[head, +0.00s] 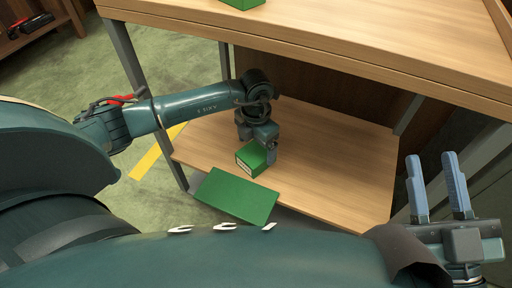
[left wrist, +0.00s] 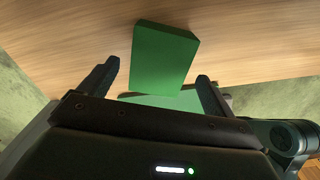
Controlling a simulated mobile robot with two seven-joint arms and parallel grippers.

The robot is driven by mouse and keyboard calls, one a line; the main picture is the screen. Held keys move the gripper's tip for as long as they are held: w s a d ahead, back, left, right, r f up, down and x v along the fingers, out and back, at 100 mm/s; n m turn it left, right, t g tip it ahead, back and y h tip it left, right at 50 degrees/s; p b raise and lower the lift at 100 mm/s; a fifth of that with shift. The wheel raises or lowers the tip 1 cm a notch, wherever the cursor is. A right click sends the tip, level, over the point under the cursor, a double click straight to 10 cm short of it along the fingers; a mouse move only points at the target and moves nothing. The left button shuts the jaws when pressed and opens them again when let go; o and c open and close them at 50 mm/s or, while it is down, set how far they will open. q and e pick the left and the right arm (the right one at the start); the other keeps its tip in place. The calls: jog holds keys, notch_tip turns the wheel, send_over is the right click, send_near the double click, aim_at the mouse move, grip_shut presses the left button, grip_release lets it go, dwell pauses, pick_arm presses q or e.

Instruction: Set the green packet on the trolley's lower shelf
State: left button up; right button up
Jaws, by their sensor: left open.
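A small green packet (head: 250,158) with a pale label on one side sits on the trolley's lower shelf (head: 335,150). My left gripper (head: 270,152) is just beside and above it, its fingers small and partly hidden in the head view. In the left wrist view the packet (left wrist: 163,57) stands on the wood just beyond the fingertips (left wrist: 158,78), which are apart with nothing clasped between them. My right gripper (head: 438,180), with blue fingers spread apart and empty, is at the lower right, away from the shelf.
A larger flat green box (head: 237,195) is at the shelf's front edge; whether it rests on it is unclear. Another green item (head: 243,3) is on the trolley's top (head: 330,40), which overhangs the shelf. A metal leg (head: 128,60) stands left. The shelf's right part is clear.

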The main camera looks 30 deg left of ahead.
aim_at(256, 152)
pick_arm(q)
notch_tip(256, 152, up, 8)
jog(key=p, duration=0.2)
jog(key=shift+r+p, duration=0.2)
jog(key=shift+p, duration=0.2)
pick_arm(e)
jog(key=shift+s+a+f+m+g+h, duration=0.1)
jog(key=shift+s+f+m+g+h, duration=0.25)
jog(key=shift+f+m+h, duration=0.3)
jog(key=shift+s+f+m+g+h, duration=0.15)
jog(key=shift+f+m+g+h, duration=0.25)
jog(key=shift+f, duration=0.35)
